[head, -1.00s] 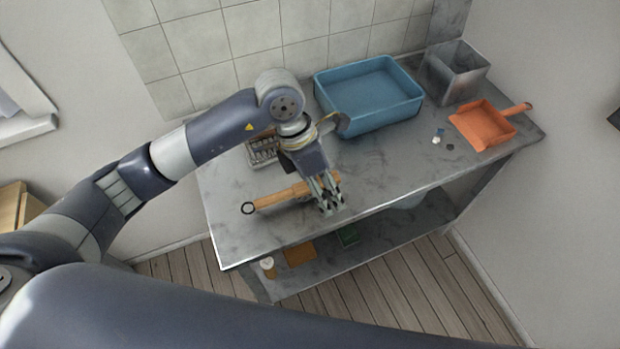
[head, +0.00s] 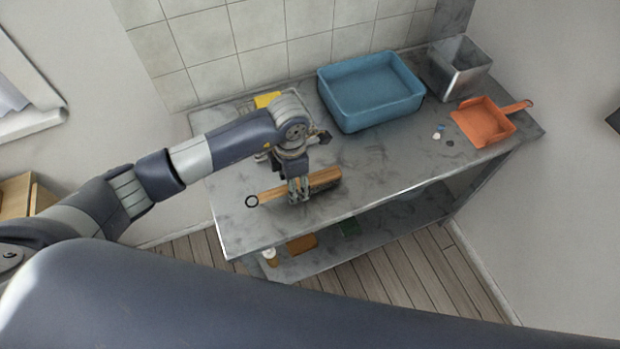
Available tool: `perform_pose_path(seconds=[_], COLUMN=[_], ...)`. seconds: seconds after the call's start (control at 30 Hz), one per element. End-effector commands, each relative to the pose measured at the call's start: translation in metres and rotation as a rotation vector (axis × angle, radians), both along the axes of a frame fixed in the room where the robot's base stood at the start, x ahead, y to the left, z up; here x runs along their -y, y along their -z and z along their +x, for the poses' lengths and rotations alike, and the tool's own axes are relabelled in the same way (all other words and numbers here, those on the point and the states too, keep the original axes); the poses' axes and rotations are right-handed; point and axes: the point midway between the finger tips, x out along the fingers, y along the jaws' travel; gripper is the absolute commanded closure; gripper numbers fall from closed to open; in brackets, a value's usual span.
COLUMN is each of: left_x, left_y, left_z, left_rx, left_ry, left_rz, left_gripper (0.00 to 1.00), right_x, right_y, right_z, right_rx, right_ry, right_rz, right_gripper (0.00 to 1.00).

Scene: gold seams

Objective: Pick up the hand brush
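The hand brush (head: 324,178) lies on the grey worktop near its front edge, in the head view. It has a wooden back and handle, a dark ring at its left end and dark bristles toward the right. My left gripper (head: 299,196) points down over the middle of the brush, its fingers overlapping the wood. The fingers hide part of the brush, and I cannot tell whether they grip it. My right gripper is not in view.
A blue tub (head: 372,112) stands at the back of the worktop (head: 385,165). A metal bin (head: 462,80) and an orange dustpan (head: 484,122) are at the right. Small bits (head: 437,136) lie near the dustpan. A yellow item (head: 267,99) is behind my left arm.

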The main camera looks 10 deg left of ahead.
Motion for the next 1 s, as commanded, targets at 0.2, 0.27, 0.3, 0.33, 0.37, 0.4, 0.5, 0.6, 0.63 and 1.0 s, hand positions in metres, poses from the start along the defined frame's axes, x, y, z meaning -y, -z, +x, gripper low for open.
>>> perform_pose_path(seconds=[0.2, 0.27, 0.3, 0.33, 0.37, 0.4, 0.5, 0.6, 0.63, 1.0], left_x=[0.0, 0.0, 0.0, 0.0, 0.0, 0.0, 0.0, 0.0, 0.0, 0.0], left_y=[0.016, 0.016, 0.016, 0.016, 0.016, 0.016, 0.016, 0.016, 0.016, 0.014], left_z=[-0.001, 0.0, 0.0, 0.0, 0.0, 0.0, 0.0, 0.0, 0.0, 0.0], left_rx=[0.0, 0.0, 0.0, 0.0, 0.0, 0.0, 0.0, 0.0, 0.0, 0.002], left_ry=[0.001, 0.001, 0.001, 0.001, 0.001, 0.001, 0.001, 0.001, 0.001, 0.002], left_rz=[0.0, 0.0, 0.0, 0.0, 0.0, 0.0, 0.0, 0.0, 0.0, -0.001], left_gripper=[0.48, 0.48, 0.48, 0.48, 0.48, 0.55, 0.78, 0.97, 0.97, 0.97], right_x=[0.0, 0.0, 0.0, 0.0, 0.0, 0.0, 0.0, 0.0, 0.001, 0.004], right_y=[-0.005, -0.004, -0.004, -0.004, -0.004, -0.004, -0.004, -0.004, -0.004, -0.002], right_z=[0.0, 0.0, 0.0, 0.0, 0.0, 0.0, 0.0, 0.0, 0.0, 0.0], right_rx=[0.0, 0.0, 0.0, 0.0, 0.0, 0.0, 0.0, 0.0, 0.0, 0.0], right_ry=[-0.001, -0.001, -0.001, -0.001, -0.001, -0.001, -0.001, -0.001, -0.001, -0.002], right_rz=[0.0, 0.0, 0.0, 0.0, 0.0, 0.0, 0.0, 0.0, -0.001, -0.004], right_gripper=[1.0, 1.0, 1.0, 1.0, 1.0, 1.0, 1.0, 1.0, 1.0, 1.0])
